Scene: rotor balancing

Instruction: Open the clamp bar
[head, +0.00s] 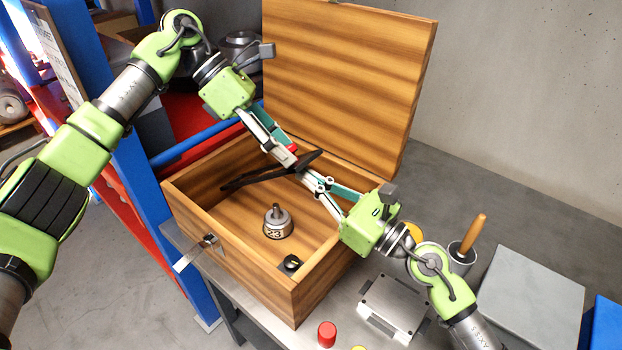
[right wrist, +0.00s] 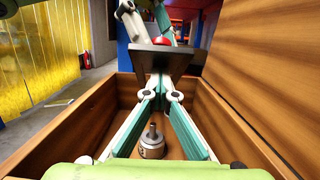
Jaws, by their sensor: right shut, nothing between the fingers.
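A dark flat bar-like piece (head: 309,161) shows above the open wooden box (head: 222,262); I cannot tell whether it is the clamp bar. It also shows in the right wrist view (right wrist: 165,62), just beyond the right fingertips; contact is unclear. My right gripper (head: 318,184) points up and left over the box. Its fingers are closed together and empty in the right wrist view (right wrist: 162,85). My left gripper (head: 284,156) reaches down from the upper left to the piece. A small red part (head: 292,148) shows at its fingers; its grip is unclear.
A metal latch (head: 196,254) hangs at the front. The lid (head: 345,80) is raised. A grey case (head: 393,304) and red cap (head: 327,333) are nearby.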

